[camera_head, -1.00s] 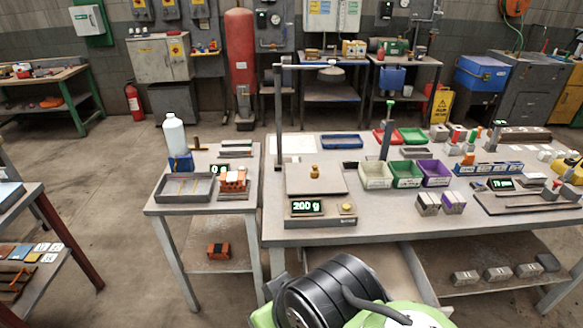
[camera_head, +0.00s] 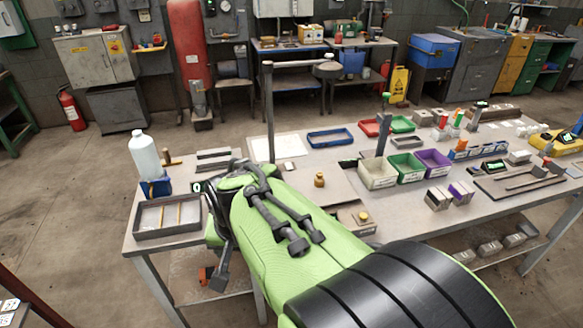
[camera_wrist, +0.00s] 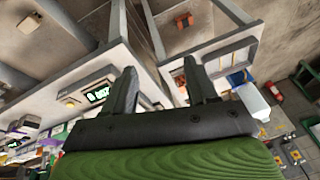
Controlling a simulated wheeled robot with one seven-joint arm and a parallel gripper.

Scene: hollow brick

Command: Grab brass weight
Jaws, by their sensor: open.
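My arm hides the scale's left side and display there. My gripper (camera_wrist: 158,88) shows in the wrist view with its two dark fingers well apart and nothing between them. A lit green display (camera_wrist: 98,93) shows left of the fingers, but I cannot clearly make out the brass weight in that view.
A grey tray (camera_head: 137,226) and a white bottle (camera_head: 144,155) stand on the small left table. A post with an overhead arm (camera_head: 269,115) rises behind the scale. White, green and purple bins (camera_head: 378,178) stand right of the weight. A blue tray (camera_head: 330,137) lies behind.

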